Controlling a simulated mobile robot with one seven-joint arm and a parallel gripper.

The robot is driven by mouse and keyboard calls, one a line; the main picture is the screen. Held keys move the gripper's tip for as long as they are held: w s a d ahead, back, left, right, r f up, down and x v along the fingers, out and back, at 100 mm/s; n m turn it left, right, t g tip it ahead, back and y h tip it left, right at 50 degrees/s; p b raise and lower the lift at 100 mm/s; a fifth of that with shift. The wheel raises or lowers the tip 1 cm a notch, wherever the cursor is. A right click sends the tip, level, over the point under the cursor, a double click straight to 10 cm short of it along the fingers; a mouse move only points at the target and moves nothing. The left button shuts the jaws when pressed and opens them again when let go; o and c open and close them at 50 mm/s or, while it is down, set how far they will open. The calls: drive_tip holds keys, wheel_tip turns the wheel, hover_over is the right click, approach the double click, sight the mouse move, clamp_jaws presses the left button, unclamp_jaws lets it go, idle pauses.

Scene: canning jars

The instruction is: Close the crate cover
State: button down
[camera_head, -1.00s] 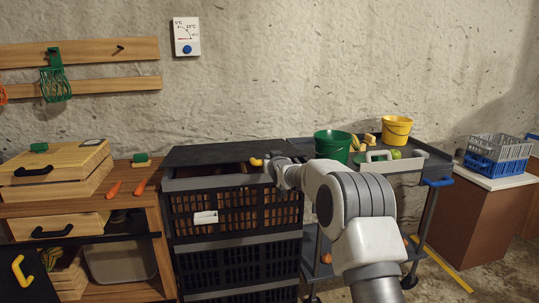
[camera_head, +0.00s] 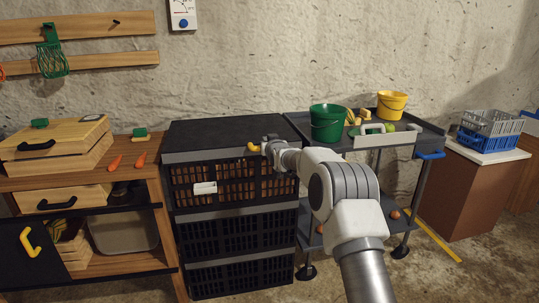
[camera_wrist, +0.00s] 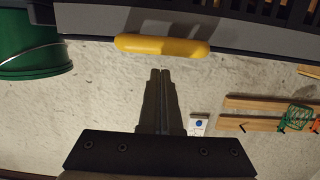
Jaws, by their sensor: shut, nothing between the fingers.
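The black crate cover (camera_head: 225,131) lies over the top of the upper black crate (camera_head: 183,186) and looks flat, with no opening visible between its front edge and the crate's grey rim. A yellow handle (camera_head: 253,147) sits at the cover's front edge, and it also shows in the wrist view (camera_wrist: 162,45). My gripper (camera_head: 266,148) is beside the handle at the crate's front right. In the wrist view my fingers (camera_wrist: 160,72) are together and empty, with their tips just short of the handle. I cannot tell whether they touch it.
More black crates (camera_head: 230,232) are stacked below. A grey cart (camera_head: 430,140) stands close on the right, with a green bucket (camera_head: 326,124) and a yellow bucket (camera_head: 392,104). A wooden workbench (camera_head: 60,180) with carrots (camera_head: 115,162) adjoins on the left.

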drive_tip(key=s+d+f+p, duration=0.1)
drive_tip(key=s+f+p, duration=0.1)
drive_tip(key=s+f, duration=0.4)
drive_tip(key=s+d+r+g+h, duration=0.1)
drive_tip(key=s+d+r+g, duration=0.25)
drive_tip(key=s+r, duration=0.65)
drive_tip(key=s+d+r+g+h, duration=0.15)
drive_tip(key=s+d+r, duration=0.35)
drive_tip(key=s, duration=0.9)
drive_tip(key=s+d+f+m+g, duration=0.1)
drive_tip(key=s+d+f+g, duration=0.15)
drive_tip(key=s, duration=1.45)
drive_tip(key=s+d+f+m+g, duration=0.1)
drive_tip(key=s+g, duration=0.2)
drive_tip(key=s, duration=1.3)
wheel_tip(320, 180, up, 23)
drive_tip(key=p, duration=2.2)
drive_tip(key=shift+f+p, duration=0.15)
drive_tip(key=shift+p, duration=0.15)
drive_tip(key=shift+a+h, duration=0.2)
drive_tip(key=shift+h, duration=0.05)
